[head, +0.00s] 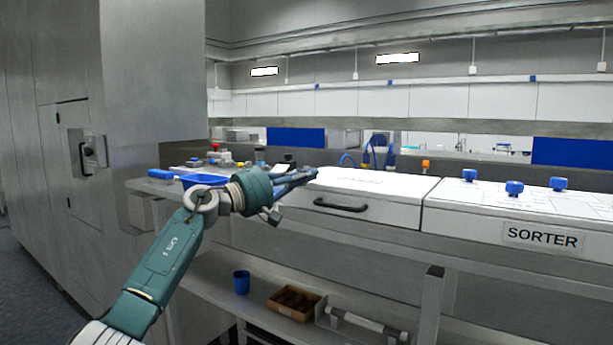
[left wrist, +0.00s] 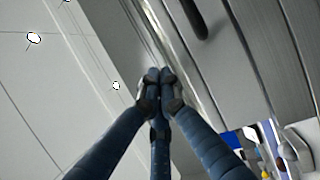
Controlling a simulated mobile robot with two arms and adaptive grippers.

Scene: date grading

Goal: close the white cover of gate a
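A white cover (head: 372,186) with a dark bar handle (head: 340,206) on its front lies flat on the bench unit in the middle of the head view. It looks down, but I cannot read any gate label on it. My left gripper (head: 312,174) is at the cover's left end, with its fingers pointing right; I cannot tell whether they touch it. In the left wrist view the dark fingers (left wrist: 160,78) meet at their tips, with nothing visible between them. My right gripper is not in view.
A white unit labelled SORTER (head: 543,237) with several blue knobs adjoins on the right. A blue tray (head: 203,179) and small items lie on the bench to the left. A blue cup (head: 242,282) and a brown box (head: 318,306) stand on the lower shelf.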

